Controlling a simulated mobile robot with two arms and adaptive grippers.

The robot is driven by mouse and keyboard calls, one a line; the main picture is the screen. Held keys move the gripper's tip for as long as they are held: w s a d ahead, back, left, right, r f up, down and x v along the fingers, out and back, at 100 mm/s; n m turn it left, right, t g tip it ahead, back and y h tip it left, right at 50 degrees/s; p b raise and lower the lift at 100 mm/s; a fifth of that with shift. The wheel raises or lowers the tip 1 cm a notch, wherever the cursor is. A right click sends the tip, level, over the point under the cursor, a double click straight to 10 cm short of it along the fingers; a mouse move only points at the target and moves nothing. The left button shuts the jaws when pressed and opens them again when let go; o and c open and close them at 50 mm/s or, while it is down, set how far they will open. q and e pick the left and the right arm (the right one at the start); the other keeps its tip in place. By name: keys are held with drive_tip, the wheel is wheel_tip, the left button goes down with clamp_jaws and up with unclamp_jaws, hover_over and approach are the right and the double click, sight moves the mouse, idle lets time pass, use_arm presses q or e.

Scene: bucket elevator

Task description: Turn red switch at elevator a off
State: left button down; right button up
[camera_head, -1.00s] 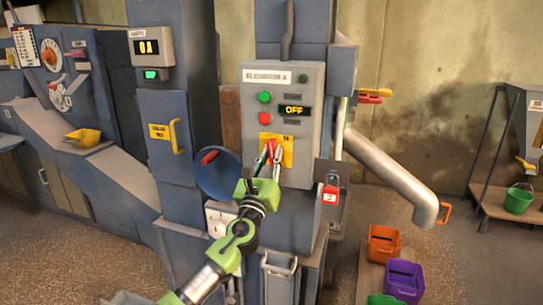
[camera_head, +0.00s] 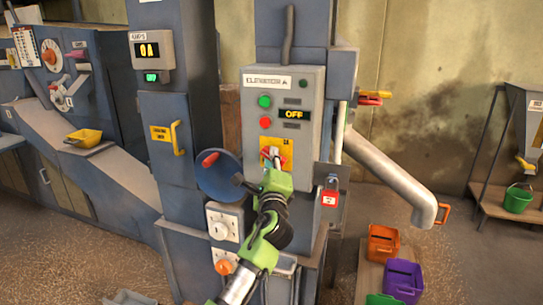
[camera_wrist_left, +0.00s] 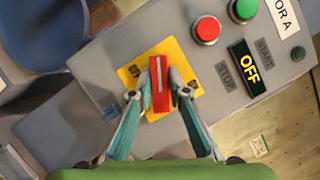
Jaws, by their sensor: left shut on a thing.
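The red switch (camera_wrist_left: 159,86) is a bar-shaped handle on a yellow plate (camera_wrist_left: 186,62), on the grey control box (camera_head: 257,100) labelled as elevator A. My left gripper (camera_head: 271,154) is at the switch, and in the left wrist view its fingertips (camera_wrist_left: 160,88) are closed on both sides of the red handle. In the head view the gripper mostly hides the handle. The box's display (camera_head: 294,114) reads OFF; it also shows in the left wrist view (camera_wrist_left: 250,67). My right gripper is not in view.
A green button (camera_head: 264,101) and a red button (camera_head: 265,122) sit above the yellow plate. A red padlock (camera_head: 329,197) hangs to the right of the box. A blue round cover (camera_head: 220,177) with a red handle is close to the left. A grey pipe (camera_head: 390,175) slants down right.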

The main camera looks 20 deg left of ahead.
use_arm(q)
drive_tip(key=n+g+p, duration=0.1)
drive_tip(key=n, duration=0.2)
drive_tip(key=shift+r+p, duration=0.15)
drive_tip(key=shift+p, duration=0.25)
drive_tip(key=shift+n+g+p, duration=0.5)
drive_tip(key=shift+n+p, duration=0.1)
drive_tip(key=shift+n, duration=0.8)
drive_tip(key=c, duration=1.9)
unclamp_jaws()
drive_tip(key=shift+f, duration=0.2)
drive_tip(key=shift+s, duration=0.1)
drive_tip(key=v, duration=1.2)
drive_tip(key=shift+r, duration=0.1)
